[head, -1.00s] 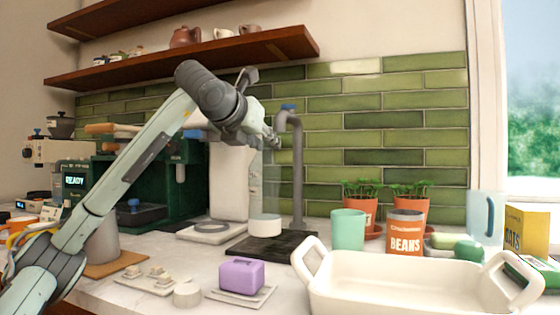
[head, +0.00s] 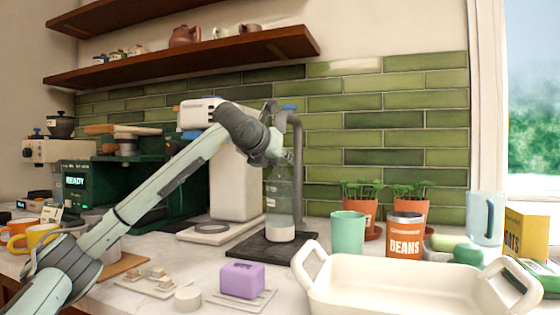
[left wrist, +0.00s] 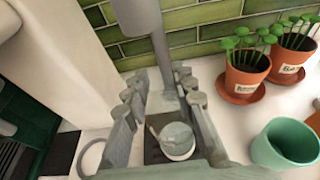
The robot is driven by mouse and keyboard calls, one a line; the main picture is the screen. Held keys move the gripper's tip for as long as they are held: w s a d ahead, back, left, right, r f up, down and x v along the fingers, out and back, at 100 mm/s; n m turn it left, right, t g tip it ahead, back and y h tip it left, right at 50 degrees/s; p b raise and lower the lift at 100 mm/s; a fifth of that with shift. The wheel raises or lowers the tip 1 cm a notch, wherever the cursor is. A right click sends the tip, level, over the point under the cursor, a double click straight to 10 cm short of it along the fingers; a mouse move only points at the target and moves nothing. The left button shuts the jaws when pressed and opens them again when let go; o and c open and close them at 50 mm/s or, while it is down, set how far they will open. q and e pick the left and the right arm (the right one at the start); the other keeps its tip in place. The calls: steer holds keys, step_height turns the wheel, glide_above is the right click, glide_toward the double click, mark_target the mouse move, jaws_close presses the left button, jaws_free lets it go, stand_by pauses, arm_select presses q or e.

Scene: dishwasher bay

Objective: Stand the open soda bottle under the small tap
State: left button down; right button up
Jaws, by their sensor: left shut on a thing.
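The soda bottle (head: 279,196) is clear, with a pale band at its base, and looks upright at the dark mat (head: 250,248). I cannot tell whether its base touches the mat. My left gripper (head: 273,152) is shut on its upper part from above. In the left wrist view the bottle (left wrist: 176,142) shows from above between the fingers (left wrist: 165,110). The small tap (head: 297,165) is a grey curved pipe with a blue top, just behind and right of the bottle. Its grey pipe also shows in the left wrist view (left wrist: 160,55). The gripper partly hides the spout. My right gripper is out of view.
A white appliance (head: 235,180) stands left of the tap, beside a green coffee machine (head: 85,185). A green cup (head: 347,232), a beans can (head: 404,236) and potted plants (head: 361,205) stand to the right. A white dish (head: 400,285) and a purple box (head: 242,279) are in front.

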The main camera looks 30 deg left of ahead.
arm_select(q)
steer(key=c, duration=1.3)
jaws_free()
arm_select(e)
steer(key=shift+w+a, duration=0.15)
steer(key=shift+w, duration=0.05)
arm_select(q)
steer(key=shift+o, duration=0.2)
steer(key=b+v, duration=0.1)
steer(key=v, duration=1.1)
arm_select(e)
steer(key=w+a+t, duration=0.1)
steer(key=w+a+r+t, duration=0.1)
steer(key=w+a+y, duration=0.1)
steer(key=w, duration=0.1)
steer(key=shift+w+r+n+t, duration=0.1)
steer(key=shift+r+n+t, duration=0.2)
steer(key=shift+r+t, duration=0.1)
